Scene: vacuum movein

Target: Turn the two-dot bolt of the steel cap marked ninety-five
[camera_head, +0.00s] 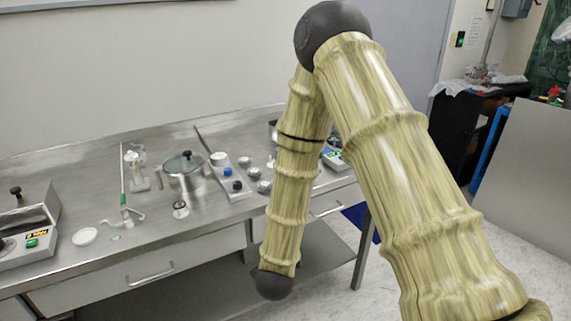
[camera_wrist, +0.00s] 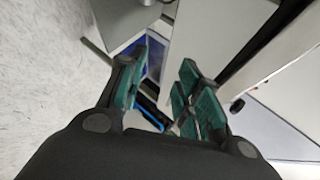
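Several small round metal pieces stand in a row on the bench's right part, among them one (camera_head: 253,173) beside a grey strip with a blue knob; they may be steel caps. Their markings and any bolt dots are too small to read, so I cannot tell which is marked ninety-five. A lidded steel pot (camera_head: 184,178) stands left of them. My gripper (camera_wrist: 160,68) is open and empty in the wrist view, its teal-padded fingers spread apart over the floor and a bench edge. It is not visible in the head view, where my arm hangs in front of the bench.
The steel bench (camera_head: 150,235) also holds a device with a green display (camera_head: 32,243) at left, a white dish (camera_head: 84,236) and a small round gauge-like item (camera_head: 180,209). My arm hides part of the bench's right end. The bench front between dish and gauge is mostly clear.

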